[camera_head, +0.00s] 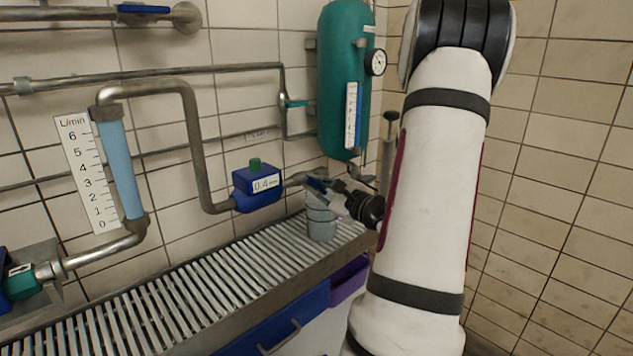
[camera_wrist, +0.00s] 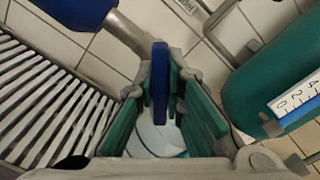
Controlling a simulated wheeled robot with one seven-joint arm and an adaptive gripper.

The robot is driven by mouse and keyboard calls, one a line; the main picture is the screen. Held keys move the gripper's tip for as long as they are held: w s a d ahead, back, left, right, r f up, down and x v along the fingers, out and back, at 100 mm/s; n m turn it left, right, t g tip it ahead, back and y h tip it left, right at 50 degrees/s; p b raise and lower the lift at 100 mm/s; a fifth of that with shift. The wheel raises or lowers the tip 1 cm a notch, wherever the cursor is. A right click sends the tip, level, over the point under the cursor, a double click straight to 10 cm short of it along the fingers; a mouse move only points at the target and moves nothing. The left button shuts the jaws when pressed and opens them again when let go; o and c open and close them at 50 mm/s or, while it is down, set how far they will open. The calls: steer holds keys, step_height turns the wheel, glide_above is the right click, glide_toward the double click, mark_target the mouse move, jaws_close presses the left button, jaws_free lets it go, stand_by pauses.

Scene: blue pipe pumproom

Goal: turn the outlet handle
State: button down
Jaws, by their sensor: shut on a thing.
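The outlet handle (camera_wrist: 160,75) is a flat blue lever, seen edge-on between my fingers in the wrist view. In the head view the handle (camera_head: 317,184) is small and partly covered by my gripper, at the end of the pipe right of the blue meter. My gripper (camera_wrist: 163,90), with teal inner pads, is shut on the handle, one finger on each side. In the head view my gripper (camera_head: 335,190) reaches in from the right. A pale blue-grey bucket (camera_head: 321,224) stands on the slatted grate below the outlet; its pale inside (camera_wrist: 155,138) shows between my fingers.
The blue meter (camera_head: 257,188) reading 0.4 sits left of the outlet. A green tank (camera_head: 342,85) with a gauge hangs on the wall close above my gripper. The slatted grate (camera_head: 190,290) is clear to the left of the bucket. Pipes run along the tiled wall.

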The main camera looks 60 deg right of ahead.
steer(key=m+p, duration=0.2)
steer(key=m, duration=0.2)
steer(key=shift+m, duration=0.3)
steer(key=shift+m+p, duration=1.05)
steer(key=shift+m, duration=0.75)
steer(key=c, duration=1.7)
jaws_free()
steer(key=shift+s, duration=0.1)
steer(key=v, duration=1.1)
steer(key=shift+s+a, duration=0.2)
steer(key=shift+s, duration=0.2)
